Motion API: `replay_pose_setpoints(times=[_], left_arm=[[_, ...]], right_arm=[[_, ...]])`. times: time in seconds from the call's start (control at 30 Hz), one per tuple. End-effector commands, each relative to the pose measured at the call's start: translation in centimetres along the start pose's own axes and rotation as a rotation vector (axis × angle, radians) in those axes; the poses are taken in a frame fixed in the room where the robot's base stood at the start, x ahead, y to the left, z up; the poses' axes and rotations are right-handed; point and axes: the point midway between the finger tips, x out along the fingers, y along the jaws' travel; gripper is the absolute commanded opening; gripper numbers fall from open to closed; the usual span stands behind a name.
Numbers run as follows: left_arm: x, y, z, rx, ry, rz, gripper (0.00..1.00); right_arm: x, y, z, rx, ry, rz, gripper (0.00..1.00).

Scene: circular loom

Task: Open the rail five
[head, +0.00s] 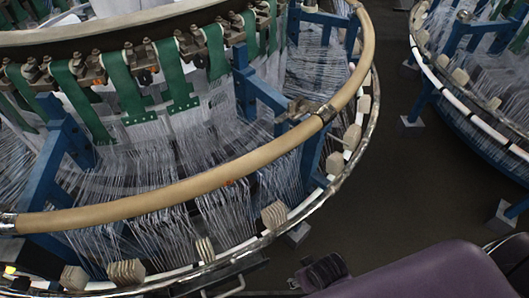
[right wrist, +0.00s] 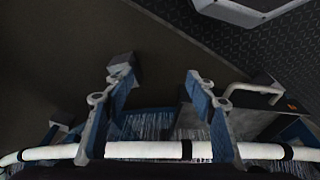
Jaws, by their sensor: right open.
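In the head view a tan curved rail (head: 160,197) runs round the circular loom, with dark joints between its sections. A white lower rail (head: 240,246) follows below it. No number shows, so I cannot tell which section is rail five. My right gripper (right wrist: 158,85) is open, its two fingers apart with nothing gripped between them. In the head view my purple right arm (head: 425,275) comes in at lower right, its dark end outside the loom's rim. My left gripper is not in view.
Blue posts (head: 60,150) and stretched white threads (head: 225,215) fill the loom's inside. A metal handle (head: 223,286) sits low at the front. Another loom (head: 465,100) stands at right. Dark floor (head: 390,190) between the looms is clear apart from grey feet (head: 410,122).

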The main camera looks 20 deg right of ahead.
Motion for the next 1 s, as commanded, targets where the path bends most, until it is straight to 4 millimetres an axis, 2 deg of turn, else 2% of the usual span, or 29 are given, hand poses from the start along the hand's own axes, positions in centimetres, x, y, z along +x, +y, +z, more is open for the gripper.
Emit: replay_pose_setpoints(times=[0.03,0.1,0.37,0.43,0.6,0.77,0.9,1.0], left_arm=[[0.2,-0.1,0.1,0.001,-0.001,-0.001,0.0],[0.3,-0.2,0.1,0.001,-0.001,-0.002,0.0],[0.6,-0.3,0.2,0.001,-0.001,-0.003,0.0],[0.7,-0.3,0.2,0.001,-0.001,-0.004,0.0],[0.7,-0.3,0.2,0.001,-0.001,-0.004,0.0],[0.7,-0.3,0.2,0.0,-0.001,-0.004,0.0],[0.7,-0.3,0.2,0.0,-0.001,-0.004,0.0],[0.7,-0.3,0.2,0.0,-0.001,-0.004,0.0]], right_arm=[[-2.0,0.1,-1.0,0.001,0.015,0.002,0.51],[-4.5,0.2,-2.2,-0.001,0.031,0.005,0.51],[-13.2,1.1,-6.0,-0.078,0.15,0.044,0.51],[-15.7,1.7,-8.3,-0.164,0.248,0.089,0.51],[-19.1,3.0,-13.8,-0.42,0.472,0.252,0.51],[-22.0,3.4,-18.1,-0.667,0.648,0.444,0.51],[-25.1,2.6,-21.2,-0.903,0.787,0.653,0.51],[-27.2,1.6,-22.7,-1.05,0.866,0.799,0.51]])
